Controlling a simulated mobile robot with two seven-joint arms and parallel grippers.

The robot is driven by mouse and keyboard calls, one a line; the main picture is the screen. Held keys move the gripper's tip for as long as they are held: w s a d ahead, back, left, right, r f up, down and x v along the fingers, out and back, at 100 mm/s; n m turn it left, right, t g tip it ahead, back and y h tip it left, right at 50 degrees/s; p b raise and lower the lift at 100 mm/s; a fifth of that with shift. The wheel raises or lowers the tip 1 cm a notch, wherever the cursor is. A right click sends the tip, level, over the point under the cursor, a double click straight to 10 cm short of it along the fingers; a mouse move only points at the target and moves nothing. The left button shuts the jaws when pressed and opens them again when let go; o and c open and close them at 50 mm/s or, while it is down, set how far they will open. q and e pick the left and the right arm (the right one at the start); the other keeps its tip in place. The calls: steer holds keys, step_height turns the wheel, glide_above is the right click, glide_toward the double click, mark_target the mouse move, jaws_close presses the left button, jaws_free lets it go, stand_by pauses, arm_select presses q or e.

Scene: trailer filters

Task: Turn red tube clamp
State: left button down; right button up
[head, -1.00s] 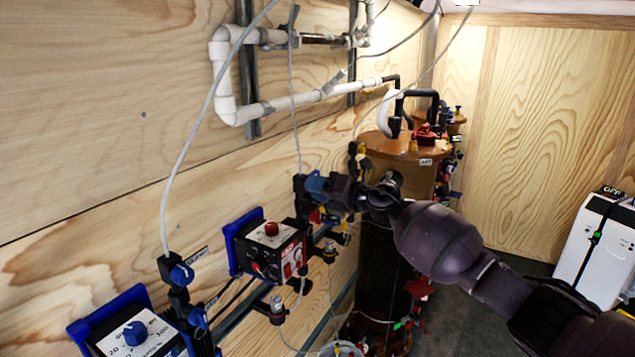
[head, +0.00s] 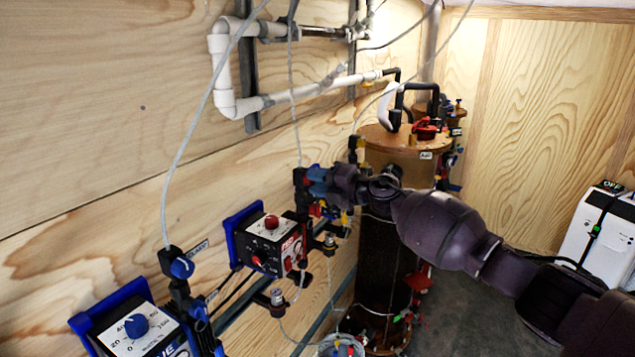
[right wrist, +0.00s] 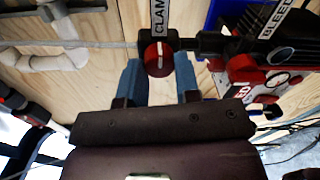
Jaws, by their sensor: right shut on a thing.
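The red tube clamp (right wrist: 157,60) is a round red knob with a pale line across its face, under a "CLAMP" label in the right wrist view. My right gripper (right wrist: 157,78) has its two blue fingers on either side of the knob and is shut on it. In the head view my right gripper (head: 314,182) reaches in from the right to the black fittings beside the wall, and its fingers and body hide the red knob there. My left gripper is not in view.
A blue-framed control box (head: 268,244) with red knobs sits just left of the gripper. A dial box (head: 136,328) is at lower left. A brown cylinder (head: 382,290) stands behind my right arm. White pipes (head: 290,97) run along the wall; a thin tube hangs above the clamp.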

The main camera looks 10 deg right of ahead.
steer(key=o, duration=0.9)
steer(key=shift+d, duration=0.15)
steer(key=b+v, duration=0.1)
steer(key=v, duration=0.9)
steer(key=shift+s+d+r+b, duration=0.1)
steer(key=shift+s+d+b, duration=0.1)
steer(key=shift+b, duration=0.15)
